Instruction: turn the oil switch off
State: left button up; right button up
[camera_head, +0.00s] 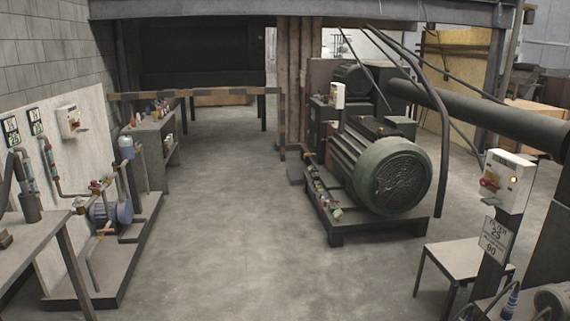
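Three pale switch boxes are in view, and I cannot tell from the picture which is the oil switch. One box (507,180) stands on a dark post at the right, with a red knob and a small light on its front. A third, smaller box (338,96) is on the large machine in the middle. The knob positions are too small to read with certainty. Neither of my grippers is in view.
A large green motor (385,172) sits on a dark base (383,232). A pump (112,212) with pipes stands at the left. A small table (461,258) is in front at the right. A striped barrier (195,92) crosses the back. The middle floor (225,225) is clear.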

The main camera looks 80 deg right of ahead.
aim_at(483, 182)
jog(key=z, duration=4.1)
jog(key=i+j+z, duration=0.1)
jog(key=z, duration=0.3)
jog(key=j+z, duration=0.1)
jog(key=z, duration=0.3)
jog(key=i+j+z, duration=0.15)
jog(key=z, duration=0.25)
jog(key=i+j+z, duration=0.2)
jog(key=j+z, duration=0.25)
jog(key=j, duration=0.85)
jog(key=j+z, duration=0.45)
jog(key=j, duration=2.05)
